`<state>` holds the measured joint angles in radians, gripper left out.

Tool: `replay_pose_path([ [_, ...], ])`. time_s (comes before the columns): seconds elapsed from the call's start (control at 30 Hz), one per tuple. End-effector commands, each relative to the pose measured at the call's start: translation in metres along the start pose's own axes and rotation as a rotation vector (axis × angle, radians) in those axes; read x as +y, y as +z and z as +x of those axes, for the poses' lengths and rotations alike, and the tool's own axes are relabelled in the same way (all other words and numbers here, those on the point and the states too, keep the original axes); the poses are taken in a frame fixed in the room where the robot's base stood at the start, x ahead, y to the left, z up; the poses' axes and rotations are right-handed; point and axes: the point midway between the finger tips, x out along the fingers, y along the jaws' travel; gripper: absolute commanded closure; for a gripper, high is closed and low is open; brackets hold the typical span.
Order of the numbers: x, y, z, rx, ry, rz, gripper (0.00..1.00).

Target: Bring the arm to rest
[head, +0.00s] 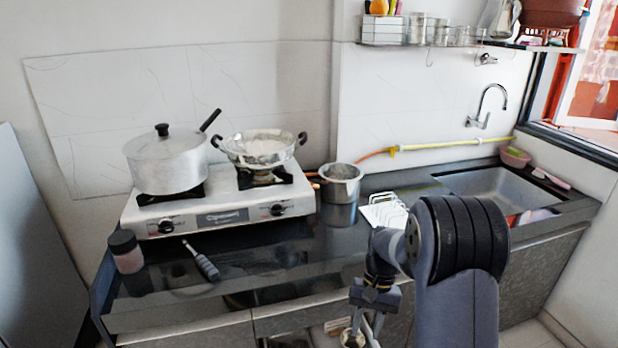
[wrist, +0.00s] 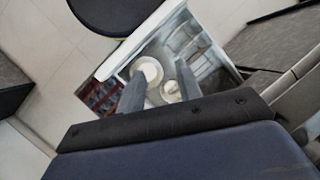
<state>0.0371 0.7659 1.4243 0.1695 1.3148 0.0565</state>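My gripper (head: 362,330) hangs low in front of the counter in the head view, at the bottom edge of the picture, with my arm reaching down from the right. In the wrist view its two dark fingers (wrist: 160,84) stand apart with nothing visible between them but the background. Beyond the fingers is an open drawer (wrist: 205,32) holding pale round dishes (wrist: 150,70) and other items. I cannot tell how far the fingertips are from the dishes. A brown clay pot (head: 552,12) stands on the wall shelf at the top right, partly cut off.
The counter carries a stove (head: 225,210) with a lidded pot (head: 165,160) and a pan (head: 260,148). The sink (head: 500,190) is at right. A dark round thing (wrist: 112,14) borders the wrist view.

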Motion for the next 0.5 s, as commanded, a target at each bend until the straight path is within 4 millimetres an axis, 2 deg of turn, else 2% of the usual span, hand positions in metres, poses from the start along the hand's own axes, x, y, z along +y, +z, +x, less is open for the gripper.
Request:
replay_pose_path([
  [0.03,0.001,0.002,-0.010,-0.003,0.004,-0.014,0.67],
  [0.2,0.005,0.004,-0.021,-0.015,0.015,-0.061,0.67],
  [0.5,0.009,0.004,-0.029,-0.022,0.023,-0.098,0.67],
])
